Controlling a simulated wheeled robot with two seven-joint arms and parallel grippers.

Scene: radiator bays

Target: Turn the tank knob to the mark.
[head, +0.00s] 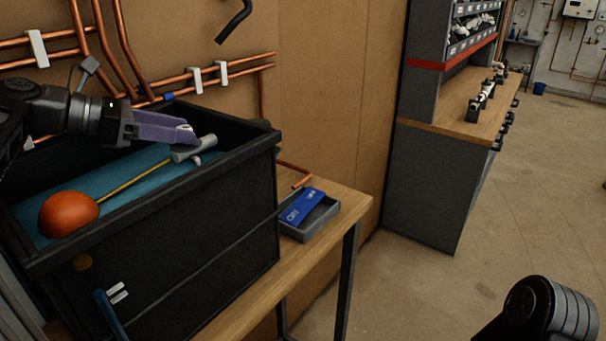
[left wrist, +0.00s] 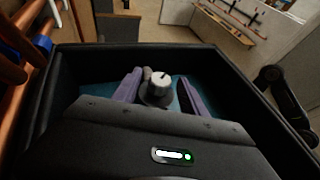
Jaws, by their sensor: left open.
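The black tank (head: 215,190) stands open on the wooden bench at the left, with blue water inside. An orange float ball (head: 68,214) sits at its near left, on a thin brass rod running to a grey valve fitting (head: 190,150) near the far right corner. My left gripper (head: 188,134), with purple fingers, is open above the fitting. In the left wrist view the pale grey knob (left wrist: 161,84) shows between the spread fingers, with a dark line on its top. I cannot make out a mark beside it. My right gripper is out of view.
A grey tray (head: 312,222) with a blue item (head: 301,205) lies on the bench (head: 350,203) right of the tank. Copper pipes (head: 235,67) run along the wall behind. A shelved workbench (head: 430,175) stands farther right, with clear floor beyond.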

